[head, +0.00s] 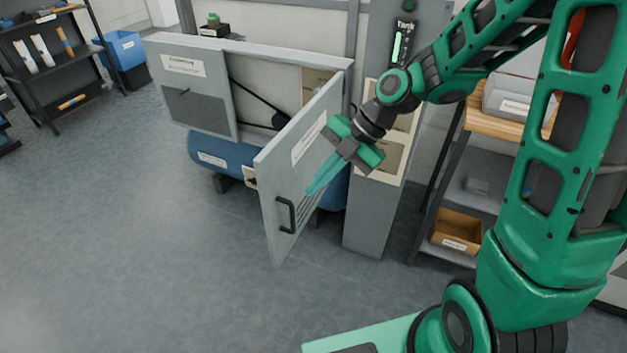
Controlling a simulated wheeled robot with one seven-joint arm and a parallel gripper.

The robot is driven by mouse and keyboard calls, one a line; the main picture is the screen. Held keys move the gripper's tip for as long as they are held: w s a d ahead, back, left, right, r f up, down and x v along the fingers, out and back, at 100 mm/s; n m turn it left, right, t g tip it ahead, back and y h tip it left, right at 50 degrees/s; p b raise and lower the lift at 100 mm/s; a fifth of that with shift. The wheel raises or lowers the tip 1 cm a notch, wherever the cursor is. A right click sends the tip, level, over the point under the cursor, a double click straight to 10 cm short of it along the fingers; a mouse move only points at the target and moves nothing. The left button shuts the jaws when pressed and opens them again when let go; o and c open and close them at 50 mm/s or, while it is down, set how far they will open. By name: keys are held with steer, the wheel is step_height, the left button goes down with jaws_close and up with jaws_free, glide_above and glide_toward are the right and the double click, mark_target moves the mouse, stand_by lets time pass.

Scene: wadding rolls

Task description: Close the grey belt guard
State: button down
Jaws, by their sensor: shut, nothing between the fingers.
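The grey belt guard (302,165) is a hinged door panel with a label, slots and a dark handle (285,215) near its lower free edge. It stands swung out from the grey machine housing (190,112). The opening behind it shows a dark belt (256,100) and pulley. My gripper (314,190) is shut and empty, pointing down and left. It is at the right face of the guard, right of and above the handle. I cannot tell whether the fingertips touch the panel.
A blue cylindrical tank (222,152) lies under the housing. A grey control column (372,215) stands just right of the guard. A shelf unit with a cardboard box (457,230) is farther right. A black rack (50,65) stands far left. The floor at left and front is clear.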

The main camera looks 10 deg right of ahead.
mark_target(290, 202)
steer(key=x, duration=0.5)
steer(key=w+a+r+x, duration=0.1)
steer(key=x, duration=0.2)
steer(key=shift+w+a+f, duration=0.1)
steer(key=shift+a, duration=0.05)
steer(key=shift+w+a, duration=0.55)
steer(key=shift+a, duration=0.15)
